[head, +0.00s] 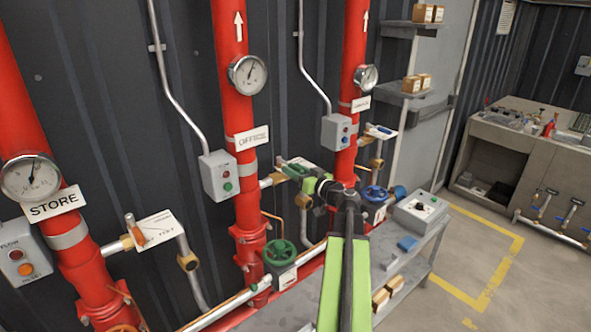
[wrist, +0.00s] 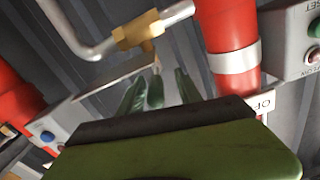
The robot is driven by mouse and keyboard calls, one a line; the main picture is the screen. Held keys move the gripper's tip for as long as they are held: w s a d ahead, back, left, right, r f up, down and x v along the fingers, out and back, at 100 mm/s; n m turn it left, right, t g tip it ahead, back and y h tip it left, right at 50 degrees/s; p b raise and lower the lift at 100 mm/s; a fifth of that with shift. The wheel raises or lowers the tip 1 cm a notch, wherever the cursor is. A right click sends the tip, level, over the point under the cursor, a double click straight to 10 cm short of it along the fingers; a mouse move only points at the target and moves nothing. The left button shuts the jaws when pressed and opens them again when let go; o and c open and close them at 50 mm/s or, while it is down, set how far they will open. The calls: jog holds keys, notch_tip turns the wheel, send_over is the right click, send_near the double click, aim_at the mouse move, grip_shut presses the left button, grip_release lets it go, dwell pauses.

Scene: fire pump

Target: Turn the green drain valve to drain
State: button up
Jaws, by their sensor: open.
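The green drain valve handle (head: 298,169) sits on a brass fitting with a plate, right of the red pipe marked OFFICE. My gripper (head: 311,185) is right up at this valve and partly covers it in the head view. In the wrist view, my gripper (wrist: 160,74) is open, with its dark green fingers apart. A green piece that looks like the valve handle (wrist: 155,92) stands between them; whether they touch it cannot be told. The brass fitting (wrist: 137,30) and the plate's edge (wrist: 110,82) show just beyond.
A green handwheel (head: 281,253) is on the lower pipe, and a blue handwheel (head: 376,193) is to the right. An orange-handled valve (head: 133,226) is by the STORE pipe. A grey control box (head: 421,210) stands on a bench. Open floor (head: 470,250) lies right.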

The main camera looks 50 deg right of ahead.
jog(key=shift+s+d, duration=0.1)
jog(key=shift+s, duration=0.1)
jog(key=shift+c, duration=0.2)
jog(key=shift+d, duration=0.2)
grip_shut()
jog(key=shift+f, duration=0.1)
dwell(0.6)
